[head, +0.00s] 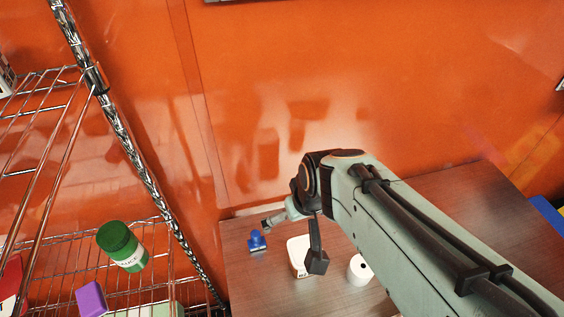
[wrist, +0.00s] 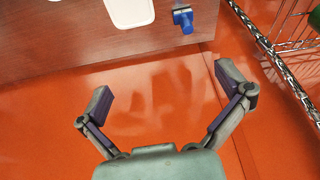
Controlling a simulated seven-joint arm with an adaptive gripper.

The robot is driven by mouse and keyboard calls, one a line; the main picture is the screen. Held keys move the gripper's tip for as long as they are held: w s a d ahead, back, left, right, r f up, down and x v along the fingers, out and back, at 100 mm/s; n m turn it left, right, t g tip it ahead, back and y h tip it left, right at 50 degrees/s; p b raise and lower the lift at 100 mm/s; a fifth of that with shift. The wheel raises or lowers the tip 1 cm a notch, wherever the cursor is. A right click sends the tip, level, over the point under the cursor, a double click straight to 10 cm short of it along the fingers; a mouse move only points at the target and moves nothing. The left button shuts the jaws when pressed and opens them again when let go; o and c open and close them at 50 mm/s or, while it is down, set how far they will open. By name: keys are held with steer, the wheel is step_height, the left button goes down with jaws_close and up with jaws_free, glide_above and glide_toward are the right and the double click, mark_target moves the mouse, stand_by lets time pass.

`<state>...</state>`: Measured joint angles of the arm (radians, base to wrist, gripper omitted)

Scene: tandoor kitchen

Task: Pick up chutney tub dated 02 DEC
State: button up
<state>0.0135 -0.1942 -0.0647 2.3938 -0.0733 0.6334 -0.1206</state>
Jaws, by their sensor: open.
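A small blue object (head: 257,240) stands left of the tub; a white roll (head: 360,269) stands right of it. A wire shelf (head: 85,238) at the left holds a green-lidded jar (head: 122,246) and a purple item (head: 91,299). The orange wall (head: 400,80) rises behind the table (head: 450,195).

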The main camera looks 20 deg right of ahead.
steer(key=g, duration=0.1)
glide_above(306, 250)
steer(key=w+a, duration=0.1)
steer(key=w, duration=0.1)
steer(key=s+x, duration=0.1)
steer(key=x, duration=0.5)
steer(key=f+g, duration=0.1)
steer(key=f, duration=0.1)
steer(key=s+f, duration=0.1)
steer(key=f, duration=0.2)
steer(key=s+d+f+g, duration=0.1)
steer(key=f, duration=0.2)
steer(key=shift+s+d+m+g+h, duration=0.1)
steer(key=shift+s+m+g+h, duration=0.05)
steer(key=shift+m+g+h, duration=0.2)
step_height(306, 250, down, 5)
steer(key=shift+r, duration=0.1)
steer(key=shift+f, duration=0.65)
steer(key=shift+c, duration=0.3)
steer(key=c, duration=1)
steer(key=shift+r, duration=0.1)
